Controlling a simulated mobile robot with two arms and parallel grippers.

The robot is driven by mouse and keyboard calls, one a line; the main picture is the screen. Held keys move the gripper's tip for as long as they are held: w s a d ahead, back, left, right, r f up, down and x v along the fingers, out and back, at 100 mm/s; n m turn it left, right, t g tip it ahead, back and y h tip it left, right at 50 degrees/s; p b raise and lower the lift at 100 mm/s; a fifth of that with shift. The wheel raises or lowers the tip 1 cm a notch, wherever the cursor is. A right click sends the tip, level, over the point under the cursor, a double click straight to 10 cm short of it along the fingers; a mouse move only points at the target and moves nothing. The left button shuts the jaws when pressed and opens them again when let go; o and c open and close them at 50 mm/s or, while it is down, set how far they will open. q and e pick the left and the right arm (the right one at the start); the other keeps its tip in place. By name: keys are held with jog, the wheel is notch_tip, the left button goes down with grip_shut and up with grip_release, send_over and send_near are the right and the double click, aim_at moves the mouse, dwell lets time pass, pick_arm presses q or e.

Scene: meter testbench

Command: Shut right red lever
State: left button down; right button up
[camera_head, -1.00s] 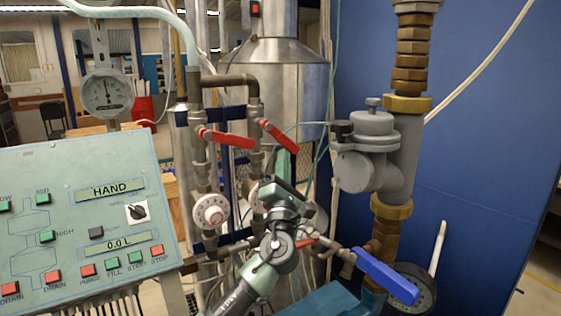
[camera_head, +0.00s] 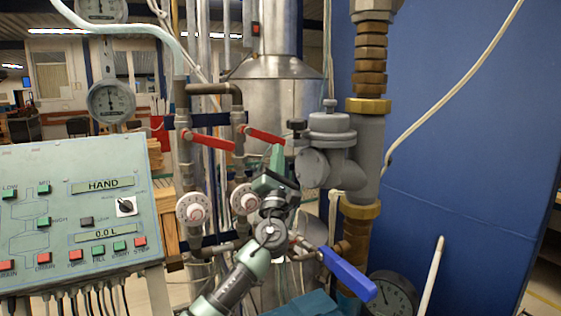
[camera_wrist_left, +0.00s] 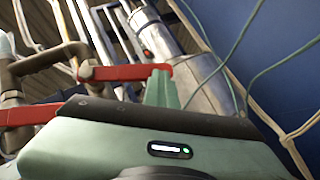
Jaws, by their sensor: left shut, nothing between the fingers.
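The right red lever (camera_head: 264,135) sits on the right of two vertical pipes in the head view. It points right and slightly down from its valve. In the wrist view the same lever (camera_wrist_left: 120,72) lies across the upper left, its free end beside my fingers. My left gripper (camera_head: 277,155) is shut and empty, fingers pointing up, just below and right of the lever's free end. The fingers also show in the wrist view (camera_wrist_left: 160,88). I cannot tell whether they touch the lever. My right gripper is not in view.
A second red lever (camera_head: 207,140) is on the left pipe. Round white dials (camera_head: 194,209) sit below. A control panel (camera_head: 75,215) stands left. A grey valve body (camera_head: 328,150) and a blue lever (camera_head: 348,274) are close on the right.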

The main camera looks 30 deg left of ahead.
pick_arm(q)
jog(key=v, duration=0.7)
jog(key=shift+s+f+p, duration=0.25)
jog(key=shift+p, duration=0.1)
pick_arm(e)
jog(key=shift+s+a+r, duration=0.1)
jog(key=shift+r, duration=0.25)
pick_arm(q)
jog(key=shift+f, duration=0.15)
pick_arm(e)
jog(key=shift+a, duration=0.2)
